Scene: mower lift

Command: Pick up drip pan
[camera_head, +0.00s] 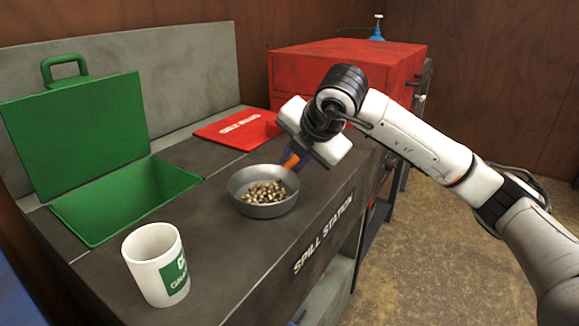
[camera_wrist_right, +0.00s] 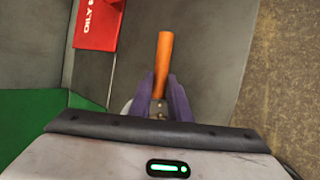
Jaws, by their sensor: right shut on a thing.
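The drip pan (camera_head: 263,206) is a round grey metal pan holding many small gold and pale pieces. It is level on or just over the dark bench; I cannot tell whether it touches. My right gripper (camera_head: 296,160) reaches down at the pan's far right side, its purple fingers shut on the orange handle. In the right wrist view the handle (camera_wrist_right: 164,62) stands out past the fingers (camera_wrist_right: 159,108), with a riveted metal piece between them. The pan itself is mostly hidden there behind the gripper body. My left gripper is not in view.
The dark "SPILL STATION" bench (camera_head: 225,268) carries a white mug (camera_head: 148,263) with a green logo at front left. Left is an open green bin (camera_head: 125,200) with its lid up. Behind are a flat red lid (camera_head: 236,129) and a red cabinet (camera_head: 318,62).

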